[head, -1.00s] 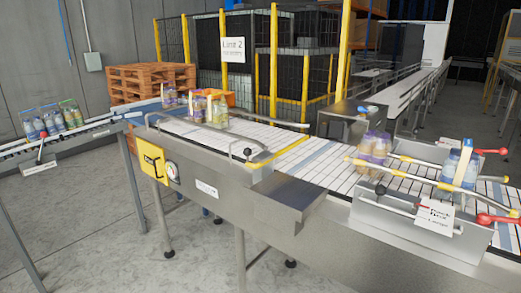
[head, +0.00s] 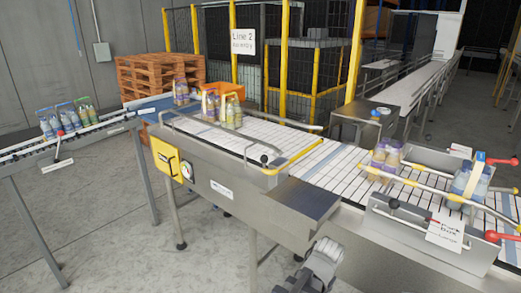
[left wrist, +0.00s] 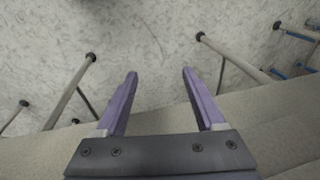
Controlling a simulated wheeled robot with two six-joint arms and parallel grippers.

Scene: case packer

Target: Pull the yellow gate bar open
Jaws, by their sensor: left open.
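A yellow bar (head: 296,157) lies across the white slatted conveyor, near a black knob (head: 264,159) at the end of a side rail. Another long bar, yellow and white (head: 430,186), runs at a slant over the conveyor at the right, in front of bottles. I cannot tell for certain which one is the gate bar. My left gripper (left wrist: 159,73) shows in the left wrist view with two purple fingers apart and nothing between them, above the floor and a pale surface. A grey part of my arm shows at the bottom of the head view. My right gripper is not in view.
A steel shelf (head: 300,198) juts from the conveyor's near side. Bottle packs stand on the belt (head: 385,158) and on a side conveyor (head: 65,122) at left. A steel box with red-knobbed levers (head: 425,228) stands at right. Floor is clear at lower left.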

